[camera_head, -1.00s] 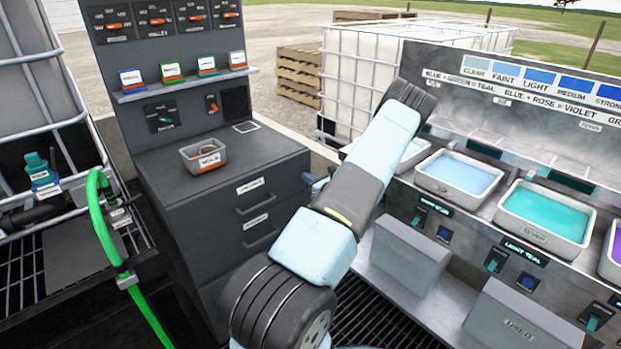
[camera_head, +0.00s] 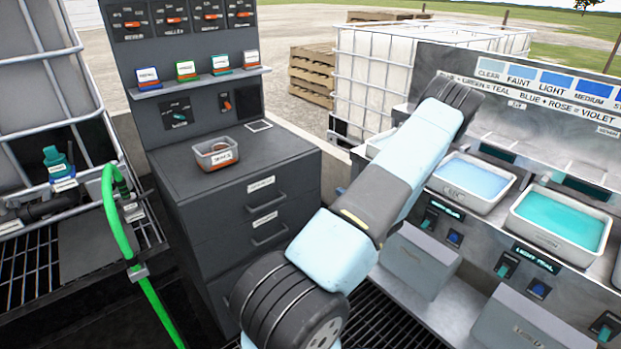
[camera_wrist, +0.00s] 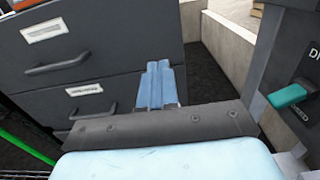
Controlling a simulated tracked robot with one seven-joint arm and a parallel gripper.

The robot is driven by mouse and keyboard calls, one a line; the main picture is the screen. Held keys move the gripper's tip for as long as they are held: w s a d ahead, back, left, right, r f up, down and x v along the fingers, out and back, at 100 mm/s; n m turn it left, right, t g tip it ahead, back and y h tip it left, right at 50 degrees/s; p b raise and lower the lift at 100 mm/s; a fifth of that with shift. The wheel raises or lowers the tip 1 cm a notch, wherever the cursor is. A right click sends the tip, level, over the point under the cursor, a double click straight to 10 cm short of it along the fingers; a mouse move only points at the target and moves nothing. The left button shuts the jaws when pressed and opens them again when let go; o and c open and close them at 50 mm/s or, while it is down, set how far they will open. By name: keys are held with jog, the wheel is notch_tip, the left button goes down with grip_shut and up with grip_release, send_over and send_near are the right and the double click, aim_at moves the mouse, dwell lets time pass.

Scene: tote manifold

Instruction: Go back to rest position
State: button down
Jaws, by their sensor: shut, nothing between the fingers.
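My gripper (camera_wrist: 157,84) shows in the wrist view as two blue fingers lying side by side, shut with nothing between them. It hangs in free air in front of the grey drawer cabinet (camera_wrist: 95,60), whose drawers are closed. In the head view my arm reaches up and to the right, between the cabinet (camera_head: 235,215) and the tray bench. My gripper is hidden behind the arm in that view.
The bench holds a pale blue tray (camera_head: 470,184) and a teal tray (camera_head: 560,222). A small labelled bin (camera_head: 216,154) stands on the cabinet top. A green hose (camera_head: 133,250) runs at the left. A teal switch (camera_wrist: 287,96) is close on the right in the wrist view.

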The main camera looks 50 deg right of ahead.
jog(key=w+a+r+n+g+y, duration=0.3)
jog(key=w+a+r+n+y, duration=0.35)
jog(key=w+a+r, duration=0.35)
jog(key=w+a+r+n+g+y, duration=0.3)
jog(key=w+a+r+n+y, duration=0.4)
jog(key=a, duration=0.4)
jog(key=a+r+n+g, duration=0.4)
jog(key=a+r+n, duration=0.3)
jog(key=a, duration=0.4)
jog(key=s+a+r+n+g+h, duration=0.25)
jog(key=a+r+n, duration=0.2)
jog(key=a, duration=0.45)
jog(key=s+a+r+n+g+h, duration=0.25)
jog(key=a+r+n, duration=0.2)
jog(key=a, duration=0.35)
jog(key=s+a+r+n+t+h, duration=0.1)
jog(key=s+a+r+n+h, duration=0.1)
jog(key=s+a+r+n, duration=0.2)
jog(key=s+a+r+n+t+h, duration=0.2)
jog(key=s+a+r+n, duration=0.2)
jog(key=s, duration=0.6)
jog(key=shift+r+n, duration=0.4)
jog(key=shift+n, duration=0.15)
